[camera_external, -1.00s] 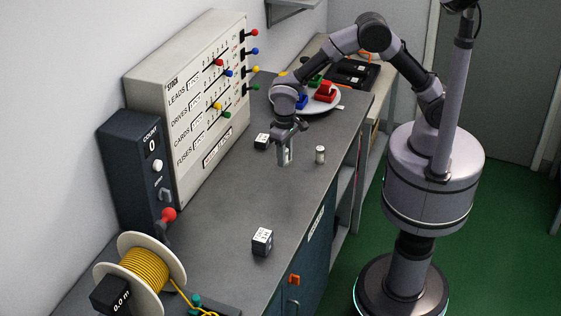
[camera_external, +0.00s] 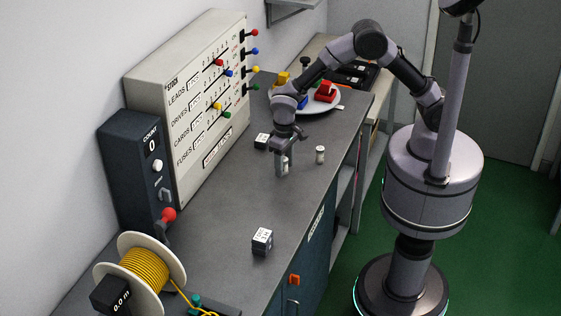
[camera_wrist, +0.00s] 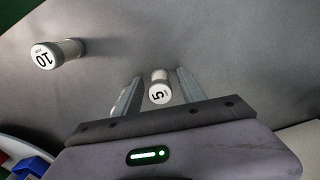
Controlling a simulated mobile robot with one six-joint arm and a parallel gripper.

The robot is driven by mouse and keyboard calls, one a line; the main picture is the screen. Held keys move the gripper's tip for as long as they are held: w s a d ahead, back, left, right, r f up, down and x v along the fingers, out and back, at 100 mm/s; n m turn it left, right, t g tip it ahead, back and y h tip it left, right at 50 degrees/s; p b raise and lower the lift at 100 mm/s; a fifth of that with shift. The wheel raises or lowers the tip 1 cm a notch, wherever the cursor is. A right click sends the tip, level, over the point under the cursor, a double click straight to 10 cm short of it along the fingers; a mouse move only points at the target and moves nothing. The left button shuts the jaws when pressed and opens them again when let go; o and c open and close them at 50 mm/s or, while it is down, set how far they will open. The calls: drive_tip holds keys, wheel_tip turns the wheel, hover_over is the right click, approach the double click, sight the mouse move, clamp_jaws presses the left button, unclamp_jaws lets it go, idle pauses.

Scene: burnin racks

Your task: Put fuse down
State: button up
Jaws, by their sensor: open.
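In the wrist view a small cylindrical fuse marked 5 (camera_wrist: 159,90) is between the two fingers of my gripper (camera_wrist: 152,92). The fingers are open, with a visible gap on each side of it. Its lower end appears to be at the grey bench top. In the external view my gripper (camera_external: 282,168) points down at the bench, and its fingers mostly hide this fuse. A second fuse, marked 10 (camera_wrist: 57,53), stands apart from my gripper; in the external view it is the small pale cylinder (camera_external: 320,154) to the right.
The grey bench (camera_external: 222,220) is clear in the middle. A plate (camera_external: 331,103) with coloured pieces lies at the back. A panel (camera_external: 190,100) and a cable reel (camera_external: 140,272) are at left.

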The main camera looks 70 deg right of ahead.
sight(285, 159)
drive_tip(key=s+d+r+t+p, duration=0.1)
drive_tip(key=d+r+p, duration=0.1)
drive_tip(key=r, duration=0.7)
drive_tip(key=s+d+r+p, duration=0.1)
drive_tip(key=d+r, duration=0.1)
drive_tip(key=r, duration=0.8)
drive_tip(key=s+d+r+m+t+y, duration=0.1)
drive_tip(key=s+d+r, duration=0.3)
drive_tip(key=s, duration=0.3)
drive_tip(key=s+d+r+m+t+y, duration=0.1)
drive_tip(key=s+d+r+t, duration=0.1)
drive_tip(key=s+d+r, duration=0.3)
drive_tip(key=shift+s+d+r, duration=0.15)
drive_tip(key=shift+s+d, duration=0.8)
drive_tip(key=shift+s, duration=0.1)
drive_tip(key=shift+t, duration=0.8)
drive_tip(key=s, duration=0.1)
drive_tip(key=s+d, duration=0.1)
drive_tip(key=s, duration=0.3)
drive_tip(key=shift+s+d+f, duration=0.1)
drive_tip(key=shift+d+f, duration=0.05)
drive_tip(key=shift+f, duration=0.15)
drive_tip(key=shift+c, duration=0.2)
drive_tip(key=shift+s+d+f+m, duration=0.15)
drive_tip(key=shift+s+d+m, duration=0.05)
drive_tip(key=shift+s+m, duration=0.1)
drive_tip(key=shift+c, duration=1.3)
